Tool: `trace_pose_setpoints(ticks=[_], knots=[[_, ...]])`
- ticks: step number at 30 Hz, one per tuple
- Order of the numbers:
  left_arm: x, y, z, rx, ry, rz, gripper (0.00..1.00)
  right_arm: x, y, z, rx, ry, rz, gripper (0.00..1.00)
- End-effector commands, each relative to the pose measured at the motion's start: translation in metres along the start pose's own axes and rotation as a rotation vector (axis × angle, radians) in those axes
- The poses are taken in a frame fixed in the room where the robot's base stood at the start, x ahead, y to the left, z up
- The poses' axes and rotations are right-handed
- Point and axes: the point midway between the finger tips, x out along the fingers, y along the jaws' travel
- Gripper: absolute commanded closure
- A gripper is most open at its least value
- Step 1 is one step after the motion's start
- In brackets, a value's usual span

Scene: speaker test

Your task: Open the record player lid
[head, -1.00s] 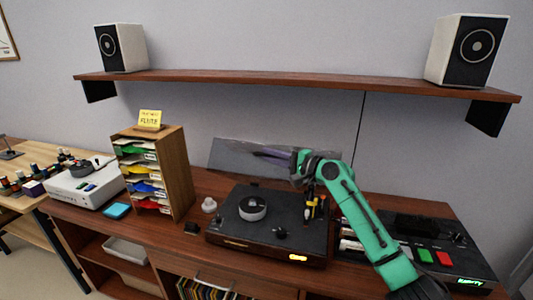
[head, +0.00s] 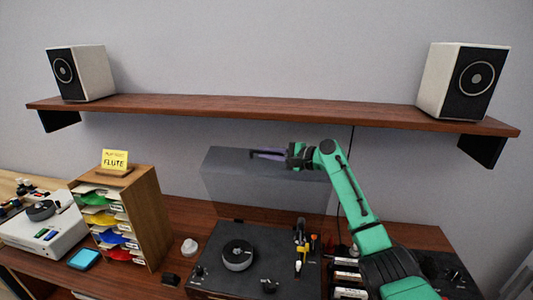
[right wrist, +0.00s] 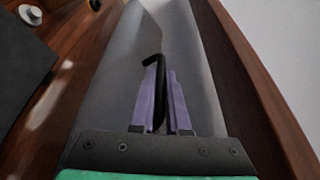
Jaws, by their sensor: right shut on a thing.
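The record player (head: 222,259) stands on the wooden cabinet, its black deck uncovered in the head view. Its smoky see-through lid (head: 235,183) stands raised, roughly upright, at the back of the deck. My right gripper (head: 262,155) is at the lid's top edge. In the right wrist view its purple fingers (right wrist: 160,95) are shut on a dark bent handle (right wrist: 156,62), with the lid around and beyond it. My left gripper is not in view.
A wooden shelf (head: 270,109) with two speakers (head: 467,82) runs above the lid. A paper sorter (head: 142,215) stands left of the player. Bare wall lies behind.

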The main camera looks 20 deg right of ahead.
Motion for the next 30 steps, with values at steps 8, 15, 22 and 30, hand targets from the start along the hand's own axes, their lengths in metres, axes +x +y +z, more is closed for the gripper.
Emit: trace_pose_setpoints(ticks=[8, 15, 22, 30], knots=[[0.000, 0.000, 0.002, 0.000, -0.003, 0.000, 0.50, 0.000, 0.001, -0.001, -0.001, 0.002, 0.003, 1.00], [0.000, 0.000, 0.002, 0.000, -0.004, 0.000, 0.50, 0.000, 0.001, -0.001, -0.001, 0.002, 0.002, 0.74], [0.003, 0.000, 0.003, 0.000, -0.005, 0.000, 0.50, -0.004, 0.002, -0.002, -0.001, 0.002, 0.001, 0.74], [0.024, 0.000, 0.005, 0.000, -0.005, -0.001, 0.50, -0.048, 0.006, -0.004, -0.004, 0.004, 0.002, 0.74]])
